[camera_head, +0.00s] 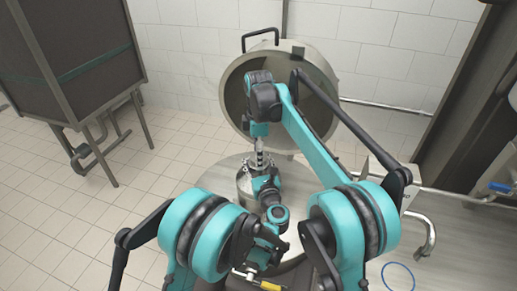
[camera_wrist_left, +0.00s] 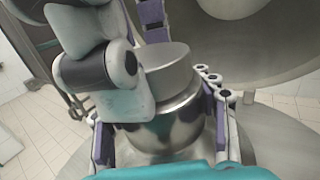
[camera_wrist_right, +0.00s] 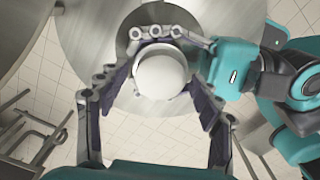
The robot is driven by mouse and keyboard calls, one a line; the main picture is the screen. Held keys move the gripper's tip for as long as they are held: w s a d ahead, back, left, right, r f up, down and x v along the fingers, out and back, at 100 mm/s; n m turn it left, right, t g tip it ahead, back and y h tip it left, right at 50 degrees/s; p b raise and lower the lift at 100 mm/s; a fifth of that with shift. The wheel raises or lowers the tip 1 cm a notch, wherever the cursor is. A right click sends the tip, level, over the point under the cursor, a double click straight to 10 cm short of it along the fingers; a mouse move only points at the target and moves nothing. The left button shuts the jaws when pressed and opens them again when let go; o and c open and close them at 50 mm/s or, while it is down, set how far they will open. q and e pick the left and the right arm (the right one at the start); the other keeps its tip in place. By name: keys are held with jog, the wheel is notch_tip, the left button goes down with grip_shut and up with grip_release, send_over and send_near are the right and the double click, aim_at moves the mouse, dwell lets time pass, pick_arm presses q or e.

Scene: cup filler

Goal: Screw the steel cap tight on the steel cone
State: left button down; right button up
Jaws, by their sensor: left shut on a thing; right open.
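The steel cone (camera_wrist_left: 172,132) is a shiny rounded body standing upright; it also shows in the head view (camera_head: 244,183). My left gripper (camera_head: 262,184) is shut on it from the side, with a finger on either side in the left wrist view. The steel cap (camera_wrist_left: 170,72) is a flat-topped disc on top of the cone; I cannot tell how tightly it sits. In the right wrist view the cap (camera_wrist_right: 161,76) shows as a pale round top. My right gripper (camera_wrist_right: 158,72) points down from above, open, with its purple-padded fingers on both sides of the cap.
A round steel table (camera_head: 215,183) bears the cone. A large open steel drum (camera_head: 310,65) with a black handle stands behind. A dark cabinet (camera_head: 75,60) on legs stands left, and a bent steel pipe (camera_head: 425,235) lies right. Tiled floor is free at left.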

jog(key=c, duration=1.2)
jog(key=m, duration=0.5)
jog(key=shift+m, duration=0.3)
jog(key=m, duration=0.4)
jog(key=shift+m, duration=0.4)
jog(key=m, duration=0.4)
jog(key=shift+m, duration=0.4)
jog(key=m, duration=0.6)
jog(key=shift+m, duration=0.4)
jog(key=o, duration=1.4)
jog(key=shift+c, duration=0.2)
